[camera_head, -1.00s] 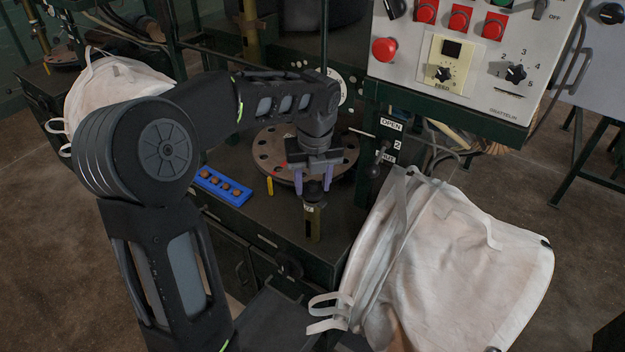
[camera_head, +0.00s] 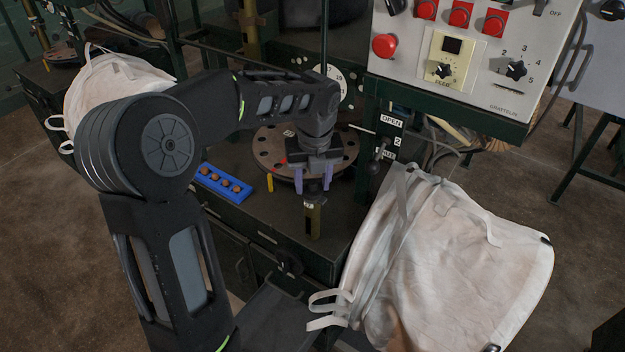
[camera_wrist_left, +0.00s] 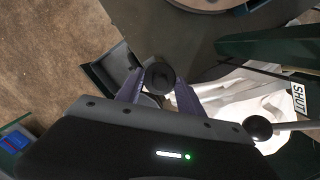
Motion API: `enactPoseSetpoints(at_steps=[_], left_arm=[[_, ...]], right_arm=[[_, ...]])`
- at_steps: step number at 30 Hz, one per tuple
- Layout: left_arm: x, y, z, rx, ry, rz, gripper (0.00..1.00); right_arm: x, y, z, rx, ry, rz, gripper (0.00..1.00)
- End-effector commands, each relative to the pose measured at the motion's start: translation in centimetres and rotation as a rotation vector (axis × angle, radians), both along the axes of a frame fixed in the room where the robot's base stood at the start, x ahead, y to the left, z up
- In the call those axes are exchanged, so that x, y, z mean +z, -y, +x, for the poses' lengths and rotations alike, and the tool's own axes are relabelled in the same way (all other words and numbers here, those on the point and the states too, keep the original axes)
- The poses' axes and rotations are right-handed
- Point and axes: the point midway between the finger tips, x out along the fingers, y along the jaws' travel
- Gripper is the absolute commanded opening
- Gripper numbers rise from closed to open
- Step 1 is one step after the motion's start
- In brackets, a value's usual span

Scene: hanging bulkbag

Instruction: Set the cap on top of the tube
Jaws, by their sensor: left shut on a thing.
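My left gripper (camera_head: 313,180) hangs pointing down over the tube (camera_head: 313,221), with its purple fingers on either side of the tube's upper end. The tube is an upright olive-brown cylinder with a small label, near the front of the dark bench. The gripper is shut on the cap (camera_wrist_left: 160,77), a dark round piece between the fingers in the left wrist view. In the head view the cap is small and dark, and I cannot tell whether it touches the tube. My right gripper is not in view.
A round metal plate with holes (camera_head: 270,150) lies behind the tube. A blue tray (camera_head: 222,184) with several brown pieces is to the left. A white bulk bag (camera_head: 465,265) hangs close at the right. The control panel (camera_head: 470,60) is above right.

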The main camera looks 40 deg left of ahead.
Motion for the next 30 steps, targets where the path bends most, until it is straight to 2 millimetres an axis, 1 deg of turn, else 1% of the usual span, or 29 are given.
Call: enactPoseSetpoints(at_steps=[6, 7, 16, 30], left_arm=[[-0.03, 0.00, 0.00, 0.000, 0.000, 0.000, 0.06], [-0.03, 0.00, 0.00, 0.000, 0.000, 0.000, 0.45], [-0.02, 0.00, 0.00, 0.000, 0.000, 0.000, 0.70], [0.07, -0.01, 0.00, 0.000, 0.000, 0.000, 0.70]], right_arm=[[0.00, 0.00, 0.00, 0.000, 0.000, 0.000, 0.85], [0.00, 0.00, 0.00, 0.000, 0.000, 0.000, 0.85], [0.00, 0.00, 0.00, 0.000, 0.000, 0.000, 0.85], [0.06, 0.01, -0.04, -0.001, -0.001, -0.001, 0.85]])
